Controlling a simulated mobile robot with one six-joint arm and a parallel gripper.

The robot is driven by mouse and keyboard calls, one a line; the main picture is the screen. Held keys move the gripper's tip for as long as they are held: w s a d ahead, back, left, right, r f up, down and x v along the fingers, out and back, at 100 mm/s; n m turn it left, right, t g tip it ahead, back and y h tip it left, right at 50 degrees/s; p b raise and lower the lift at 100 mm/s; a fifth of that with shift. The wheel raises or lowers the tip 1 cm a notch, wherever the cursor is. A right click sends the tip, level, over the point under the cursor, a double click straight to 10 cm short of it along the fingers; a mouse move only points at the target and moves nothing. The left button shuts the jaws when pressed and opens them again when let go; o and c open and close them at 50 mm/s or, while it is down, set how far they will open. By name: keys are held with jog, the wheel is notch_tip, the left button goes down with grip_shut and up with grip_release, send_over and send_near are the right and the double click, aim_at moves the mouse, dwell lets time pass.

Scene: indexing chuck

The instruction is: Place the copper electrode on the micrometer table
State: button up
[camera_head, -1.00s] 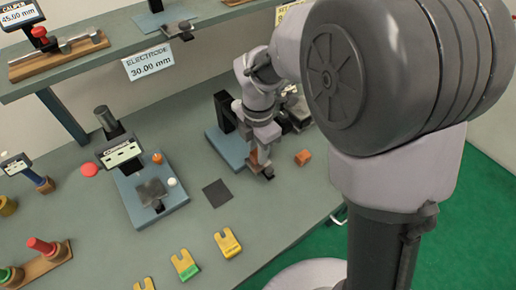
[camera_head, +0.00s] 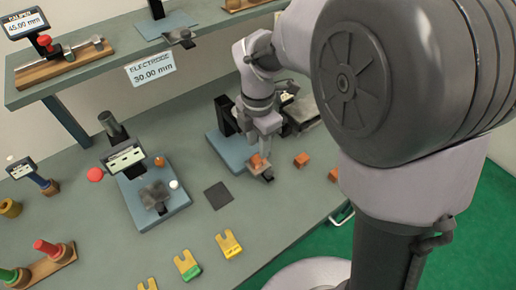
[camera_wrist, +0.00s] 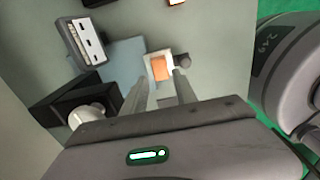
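A copper-coloured block (camera_head: 257,162), which I take for the electrode, sits at a small dark table (camera_head: 267,175) on the front of a blue-based instrument (camera_head: 236,157). In the wrist view the block (camera_wrist: 160,68) lies on a pale square, beyond and between my fingertips. My gripper (camera_head: 263,148) is just above the block, fingers spread apart with nothing visibly clamped; its fingers also show in the wrist view (camera_wrist: 161,82). I cannot tell whether the fingertips still touch the block. My arm partly hides the instrument.
Two more copper-coloured blocks (camera_head: 302,160) (camera_head: 334,175) lie to the right. A second blue-based gauge (camera_head: 165,205) with a display stands left, beside a dark square mat (camera_head: 218,195). Yellow forked pieces (camera_head: 229,244) lie in front. A shelf (camera_head: 110,75) overhangs the back.

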aim_at(258, 158)
jog(key=s+d+r+m+t+y+p, duration=0.1)
jog(key=s+d+r+m, duration=0.25)
jog(key=r+m, duration=0.35)
jog(key=s+d+r+m+t+p, duration=0.1)
jog(key=s+d+r+m, duration=0.1)
jog(key=s+r+m, duration=0.35)
jog(key=s+d+m+t, duration=0.1)
jog(key=s+m, duration=0.3)
jog(key=m, duration=0.4)
jog(key=s+d+r+m+t+y+b, duration=0.1)
jog(key=s+m, duration=0.3)
jog(key=m, duration=0.4)
jog(key=shift+s+d+m+t+b, duration=0.15)
jog(key=shift+d+m+t+b, duration=0.25)
jog(key=shift+t, duration=0.5)
jog(key=shift+r, duration=0.1)
